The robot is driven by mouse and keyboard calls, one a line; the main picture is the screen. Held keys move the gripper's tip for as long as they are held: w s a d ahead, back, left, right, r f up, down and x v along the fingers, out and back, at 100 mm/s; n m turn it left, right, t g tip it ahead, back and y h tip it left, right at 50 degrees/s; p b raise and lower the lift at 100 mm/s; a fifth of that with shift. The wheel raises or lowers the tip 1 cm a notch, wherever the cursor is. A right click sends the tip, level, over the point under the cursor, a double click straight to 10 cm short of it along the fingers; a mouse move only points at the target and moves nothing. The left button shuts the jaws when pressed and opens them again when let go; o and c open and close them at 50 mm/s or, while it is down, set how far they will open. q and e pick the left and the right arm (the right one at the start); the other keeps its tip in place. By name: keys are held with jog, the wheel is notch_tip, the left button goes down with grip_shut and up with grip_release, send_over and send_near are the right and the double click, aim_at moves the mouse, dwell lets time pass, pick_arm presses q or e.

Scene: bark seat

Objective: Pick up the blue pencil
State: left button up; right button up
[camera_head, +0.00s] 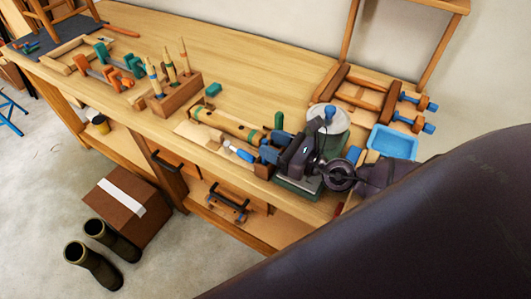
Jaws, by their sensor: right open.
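My right gripper (276,147) reaches in from the right, low over the front part of the workbench (240,58). Its jaws are open and face left. A slim blue-and-white piece (238,151) lies on the bench just left of the jaws, apart from them. It may be the blue pencil, but it is too small to tell. A wooden block (176,99) farther left holds several upright slim tools, one with a blue part. My gripper hides part of the bench behind and under it. My left gripper is not in view.
A log piece (228,122) lies close to the gripper. A round grey-white thing (331,118) with a blue knob stands behind it, and a blue tray (393,143) is to the right. Clamps (110,68) lie at left. The bench's back middle is clear.

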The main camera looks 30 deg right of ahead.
jog(key=p+x, duration=0.1)
jog(key=x, duration=0.3)
jog(key=shift+w+f, duration=0.15)
grip_shut()
